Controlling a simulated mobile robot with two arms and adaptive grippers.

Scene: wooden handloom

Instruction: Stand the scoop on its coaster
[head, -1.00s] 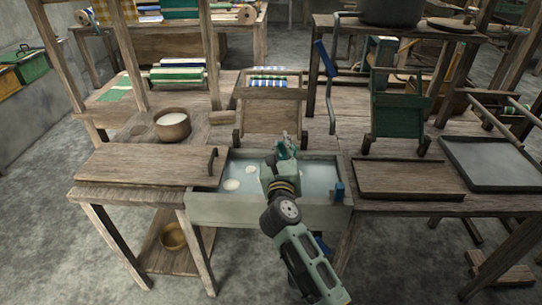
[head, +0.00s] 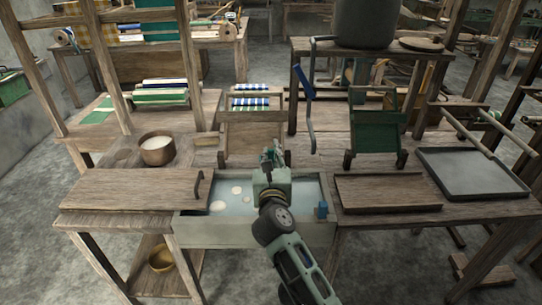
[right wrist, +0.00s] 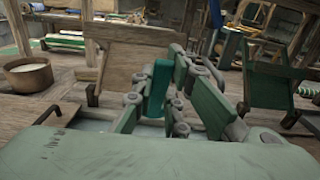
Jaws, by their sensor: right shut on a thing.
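My right gripper (head: 272,158) is above the back part of a pale basin (head: 258,233) of liquid. In the right wrist view its fingers (right wrist: 160,98) are closed about a narrow teal piece (right wrist: 157,88) standing upright between them. This may be the scoop's handle; the rest of it is hidden, and I cannot make out a scoop bowl. A faint round patch on the left table may be the coaster, but I cannot be sure. My left gripper is not in view.
A bowl of white stuff (head: 157,151) stands on the left table, behind a wooden board (head: 135,189). White discs (head: 237,189) show in the basin. A wooden frame (head: 254,138) stands behind it. A brown tray (head: 385,192) and grey tray (head: 470,173) lie right.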

